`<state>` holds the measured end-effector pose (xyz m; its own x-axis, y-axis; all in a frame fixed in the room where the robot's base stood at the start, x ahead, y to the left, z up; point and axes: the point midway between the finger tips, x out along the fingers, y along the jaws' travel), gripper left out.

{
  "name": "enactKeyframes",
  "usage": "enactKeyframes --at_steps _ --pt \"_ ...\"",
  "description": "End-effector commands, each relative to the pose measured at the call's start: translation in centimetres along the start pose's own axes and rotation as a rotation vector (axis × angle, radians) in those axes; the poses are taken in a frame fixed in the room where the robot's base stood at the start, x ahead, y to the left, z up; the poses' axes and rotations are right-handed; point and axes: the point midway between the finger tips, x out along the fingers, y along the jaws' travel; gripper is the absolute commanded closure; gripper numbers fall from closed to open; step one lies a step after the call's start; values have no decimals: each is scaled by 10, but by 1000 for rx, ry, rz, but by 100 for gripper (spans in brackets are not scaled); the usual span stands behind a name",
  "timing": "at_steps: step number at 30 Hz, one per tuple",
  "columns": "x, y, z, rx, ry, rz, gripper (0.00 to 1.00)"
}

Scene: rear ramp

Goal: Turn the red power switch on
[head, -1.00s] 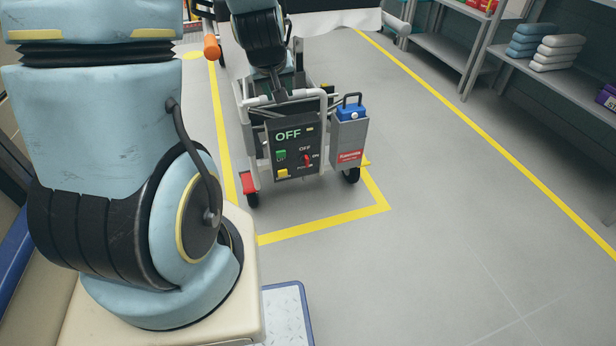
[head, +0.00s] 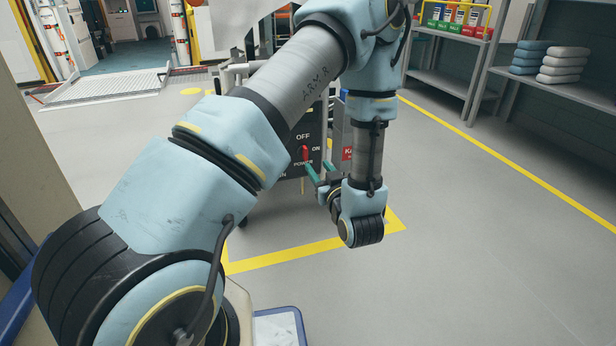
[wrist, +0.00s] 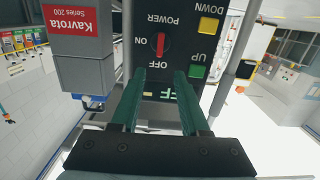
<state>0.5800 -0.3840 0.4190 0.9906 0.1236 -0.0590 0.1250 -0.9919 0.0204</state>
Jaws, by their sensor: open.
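The red power switch (head: 304,153) is a small rotary knob on the dark control panel (head: 288,158) of the cart. In the wrist view the picture is upside down, and the switch (wrist: 160,44) lies along the line between POWER and OFF, with ON to one side. It appears to point at OFF. My gripper (head: 320,170) is open, its two green fingers facing the panel just short of the switch. In the wrist view my gripper (wrist: 156,80) has the OFF label between its fingers, which partly hide the large display text. I cannot tell any contact.
A grey Kavrota box (wrist: 84,62) hangs beside the panel, close to one finger. Green UP (wrist: 198,71) and yellow DOWN (wrist: 208,25) buttons sit on the panel's other side. My arm hides much of the cart in the head view. Shelves (head: 545,85) stand right; the floor between is clear.

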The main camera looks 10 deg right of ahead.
Motion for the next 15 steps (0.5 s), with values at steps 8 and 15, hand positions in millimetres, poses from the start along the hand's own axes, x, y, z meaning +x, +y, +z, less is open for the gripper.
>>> enactKeyframes --at_steps 8,15 --pt "-1 1 13 19 62 -6 55" --pt "40 0 11 17 62 -9 55"
